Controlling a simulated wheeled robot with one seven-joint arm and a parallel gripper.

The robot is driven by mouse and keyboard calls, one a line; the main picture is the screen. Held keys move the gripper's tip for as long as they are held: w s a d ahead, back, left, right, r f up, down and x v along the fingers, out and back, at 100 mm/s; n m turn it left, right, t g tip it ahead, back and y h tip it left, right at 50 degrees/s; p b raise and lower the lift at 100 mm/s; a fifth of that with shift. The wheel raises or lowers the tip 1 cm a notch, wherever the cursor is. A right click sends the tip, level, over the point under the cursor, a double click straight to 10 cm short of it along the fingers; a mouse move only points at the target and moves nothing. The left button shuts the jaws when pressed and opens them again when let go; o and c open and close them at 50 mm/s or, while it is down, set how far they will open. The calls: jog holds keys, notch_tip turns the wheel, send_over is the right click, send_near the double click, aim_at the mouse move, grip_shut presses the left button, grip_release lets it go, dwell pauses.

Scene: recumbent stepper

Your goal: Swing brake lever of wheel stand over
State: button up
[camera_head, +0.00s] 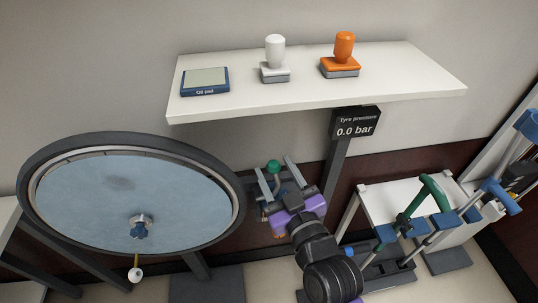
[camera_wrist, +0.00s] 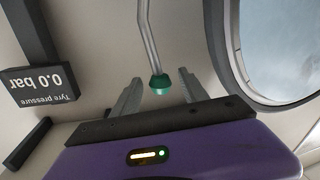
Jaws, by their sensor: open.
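The large wheel (camera_head: 80,200), with a dark tyre and pale blue disc, is mounted on the wheel stand at the left. A lever with a green knob (camera_head: 273,167) is beside the wheel's right edge; I take it for the brake lever. In the wrist view the lever is a bent grey rod (camera_wrist: 147,38) ending in the green knob (camera_wrist: 160,85). My gripper (camera_head: 272,165) is open, and its fingers appear on either side of the knob. I cannot tell whether either finger touches it. The lever's base is hidden.
Above is a white shelf (camera_head: 300,92) with an ink pad (camera_head: 205,81), a white-handled stamp (camera_head: 275,60) and an orange stamp (camera_head: 343,57). A tyre pressure display (camera_head: 356,124) reads 0.0 bar. The stepper (camera_head: 425,215) is to the right. A white ball knob (camera_head: 135,275) hangs below the wheel.

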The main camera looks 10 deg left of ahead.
jog(key=x, duration=0.4)
jog(key=shift+w+a, duration=0.1)
jog(key=shift+w, duration=0.05)
grip_shut()
dwell(1.4)
